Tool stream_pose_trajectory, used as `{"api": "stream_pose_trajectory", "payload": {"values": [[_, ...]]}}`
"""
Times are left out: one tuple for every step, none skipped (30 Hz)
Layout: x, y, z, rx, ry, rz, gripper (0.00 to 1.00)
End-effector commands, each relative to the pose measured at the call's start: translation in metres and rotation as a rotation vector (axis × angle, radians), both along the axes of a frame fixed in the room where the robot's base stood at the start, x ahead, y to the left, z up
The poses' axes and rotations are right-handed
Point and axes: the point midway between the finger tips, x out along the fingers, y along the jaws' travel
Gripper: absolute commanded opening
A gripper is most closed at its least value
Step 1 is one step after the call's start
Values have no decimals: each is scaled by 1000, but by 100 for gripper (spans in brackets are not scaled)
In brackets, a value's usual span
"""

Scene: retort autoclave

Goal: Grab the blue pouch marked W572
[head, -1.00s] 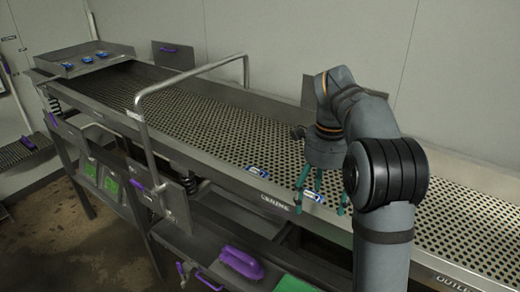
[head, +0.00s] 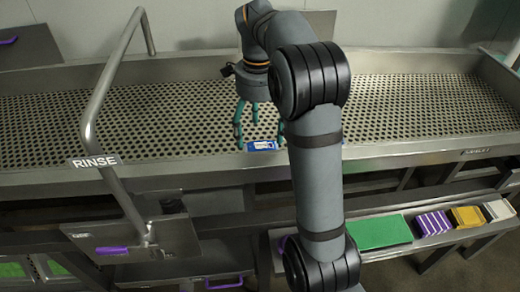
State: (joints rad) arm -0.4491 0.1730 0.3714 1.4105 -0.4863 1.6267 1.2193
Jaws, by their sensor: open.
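A blue and white pouch (head: 262,146) lies at the near edge of the perforated conveyor bed (head: 400,112). Its marking is too small to read. My gripper (head: 259,133) points down with its green fingers spread, one on the left of the pouch and one on the right. The fingertips are close to the pouch, but I cannot tell whether they touch it. The gripper looks empty. My arm hides part of the bed to the right of the gripper.
A bent metal rail (head: 97,105) with a RINSE sign rises at left. Below, a shelf holds a green pad (head: 380,232), a purple-striped block (head: 433,223), a yellow block (head: 467,217) and a white block (head: 498,209).

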Motion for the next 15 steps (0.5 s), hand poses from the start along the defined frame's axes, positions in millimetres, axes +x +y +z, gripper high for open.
{"api": "stream_pose_trajectory", "payload": {"values": [[0, -1, -5, 0, 1, -3, 78], [0, -1, -7, -1, 0, -3, 78], [0, -1, -9, -1, 0, -3, 78], [0, -2, -11, 0, 1, -3, 78], [0, -2, -13, 0, 0, -3, 78], [0, -3, -16, 0, 2, -3, 78], [0, -4, -20, -1, 2, -2, 78], [0, -5, -24, -1, 3, -2, 78], [1, -6, -29, 0, 3, -3, 78], [1, -7, -34, -2, 4, -3, 78], [1, -8, -38, -2, 4, -3, 78], [1, -7, -45, -1, 4, -2, 78], [1, -7, -49, 0, 3, -2, 78], [1, -7, -52, -1, 3, -1, 78], [1, -7, -56, 0, 2, 0, 78]]}}
